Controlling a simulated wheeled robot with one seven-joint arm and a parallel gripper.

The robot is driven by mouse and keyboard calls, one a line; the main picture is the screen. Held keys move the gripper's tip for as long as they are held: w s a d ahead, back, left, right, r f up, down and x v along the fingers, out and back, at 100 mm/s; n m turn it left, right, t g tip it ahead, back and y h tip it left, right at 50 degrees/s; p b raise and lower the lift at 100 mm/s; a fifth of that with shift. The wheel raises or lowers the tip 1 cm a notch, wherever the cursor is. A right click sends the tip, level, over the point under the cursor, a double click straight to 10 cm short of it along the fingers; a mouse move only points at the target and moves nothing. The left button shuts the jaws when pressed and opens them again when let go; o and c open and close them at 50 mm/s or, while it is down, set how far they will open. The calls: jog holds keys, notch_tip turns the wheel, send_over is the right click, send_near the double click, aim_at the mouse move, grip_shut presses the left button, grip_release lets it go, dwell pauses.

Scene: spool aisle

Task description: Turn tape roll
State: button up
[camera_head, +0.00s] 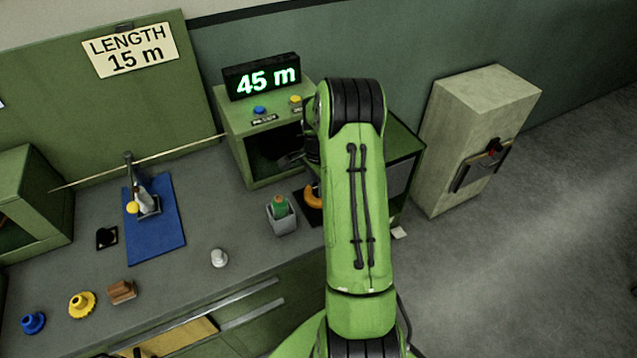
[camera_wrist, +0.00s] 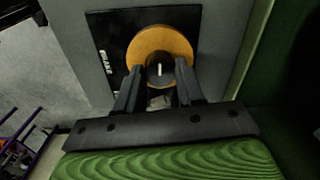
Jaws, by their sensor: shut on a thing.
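The tape roll, as I take it, is an orange ring (camera_wrist: 148,38) on a black plate (camera_wrist: 103,28) with white lettering that reads as BRAKE. A dark round hub (camera_wrist: 158,76) with a short white mark sits at its middle. My gripper (camera_wrist: 160,70) has one finger on each side of this hub and is shut on it; the fingers cover the near part of the ring. In the head view the orange ring (camera_head: 311,198) shows only partly, behind my arm. My gripper is mostly hidden there.
A display (camera_head: 262,78) reads 45 m; a sign (camera_head: 130,50) reads LENGTH 15 m. The green box (camera_head: 242,165) has blue and yellow buttons. A blue mat (camera_head: 155,225) and several small items lie farther left. A tan cabinet (camera_head: 470,130) stands right.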

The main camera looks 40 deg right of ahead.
jog(key=o, duration=1)
jog(key=shift+o, duration=0.2)
notch_tip(320, 180, up, 16)
jog(key=p, duration=0.2)
jog(key=shift+f, duration=0.1)
